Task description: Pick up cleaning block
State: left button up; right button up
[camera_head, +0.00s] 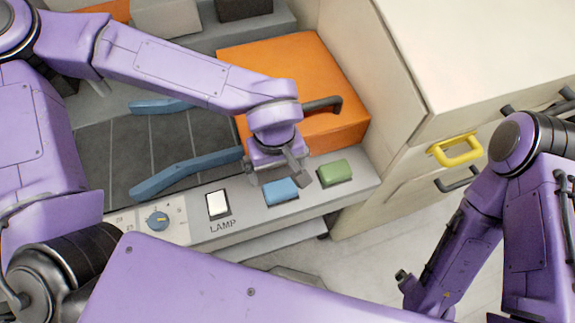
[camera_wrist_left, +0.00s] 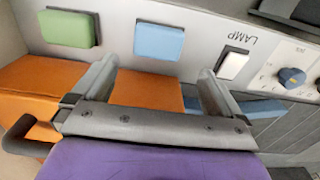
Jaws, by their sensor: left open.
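Two small blocks sit on the light grey front ledge of a console, a blue block (camera_head: 281,191) and a green block (camera_head: 335,173) to its right. I cannot tell which one is the cleaning block. My left gripper (camera_head: 277,177) is open and empty, just over the blue block's far edge. In the left wrist view, the blue block (camera_wrist_left: 158,42) lies ahead between the lines of the two open fingers (camera_wrist_left: 157,78), and the green block (camera_wrist_left: 68,28) is off to the left. My right arm shows at the right, but its gripper fingers are not visible.
An orange cushion-like box (camera_head: 320,75) stands behind the ledge. A white LAMP switch (camera_head: 217,204) and a blue knob (camera_head: 157,221) are left of the blocks. A cream cabinet (camera_head: 395,110) with a yellow handle (camera_head: 456,150) rises at the right. Floor shows below the ledge.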

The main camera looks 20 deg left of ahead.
aim_at(280, 187)
pick_arm(q)
jog(key=f, duration=0.5)
jog(key=shift+s+f, duration=0.1)
jog(key=shift+s, duration=0.1)
jog(key=f, duration=0.3)
jog(key=f+p, duration=0.1)
jog(key=shift+w+d+f, duration=0.1)
jog(key=shift+w+f, duration=0.15)
jog(key=shift+w, duration=0.15)
jog(key=shift+f, duration=0.35)
jog(key=c, duration=0.9)
